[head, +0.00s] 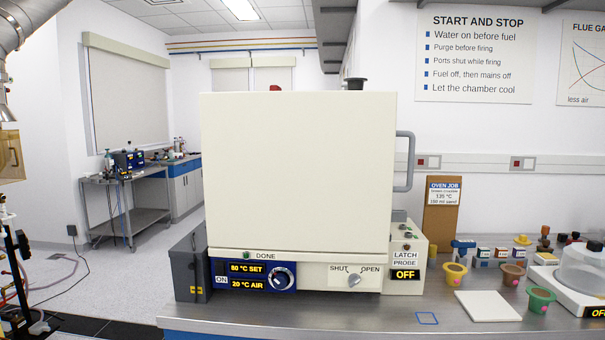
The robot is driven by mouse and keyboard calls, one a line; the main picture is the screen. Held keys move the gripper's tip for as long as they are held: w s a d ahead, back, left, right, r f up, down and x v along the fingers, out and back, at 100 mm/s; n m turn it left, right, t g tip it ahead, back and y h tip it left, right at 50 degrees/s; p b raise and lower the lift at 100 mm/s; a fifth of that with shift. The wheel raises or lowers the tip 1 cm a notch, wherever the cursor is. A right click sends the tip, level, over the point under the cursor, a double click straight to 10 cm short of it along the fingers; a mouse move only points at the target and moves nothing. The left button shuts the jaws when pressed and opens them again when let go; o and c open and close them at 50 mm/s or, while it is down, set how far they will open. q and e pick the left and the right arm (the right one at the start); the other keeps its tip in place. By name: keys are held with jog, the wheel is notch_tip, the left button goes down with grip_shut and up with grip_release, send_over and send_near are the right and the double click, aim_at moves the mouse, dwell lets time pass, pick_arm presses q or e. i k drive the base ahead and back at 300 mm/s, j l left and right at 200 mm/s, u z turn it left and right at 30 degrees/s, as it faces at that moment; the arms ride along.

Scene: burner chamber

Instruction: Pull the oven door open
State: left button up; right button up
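The oven (320,270) is a large cream box on the grey bench, facing me. Its plain cream door (297,170) fills the front and looks shut. A grey bar handle (406,162) stands out at the door's right edge. Below the door are a blue panel (253,275) reading 80 °C SET and 20 °C AIR, and a knob (354,280) between SHUT and OPEN. A green lamp (241,241) sits by DONE. The oven's inside is hidden. Neither of my grippers shows in the head view.
A white tile (488,306), several small coloured pots (455,273) and a scale (575,290) lie further right. A dark grey box (190,268) stands left.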

aim_at(304, 171)
jog(key=i+l, duration=0.15)
jog(key=l, duration=0.2)
jog(key=i+l, duration=0.15)
jog(key=l, duration=0.2)
jog(key=i+l, duration=0.15)
jog(key=l, duration=0.2)
jog(key=i+l+u, duration=0.1)
jog(key=l, duration=0.3)
jog(key=i+l, duration=0.2)
jog(key=l, duration=0.15)
jog(key=i+l, duration=0.1)
jog(key=l, duration=0.25)
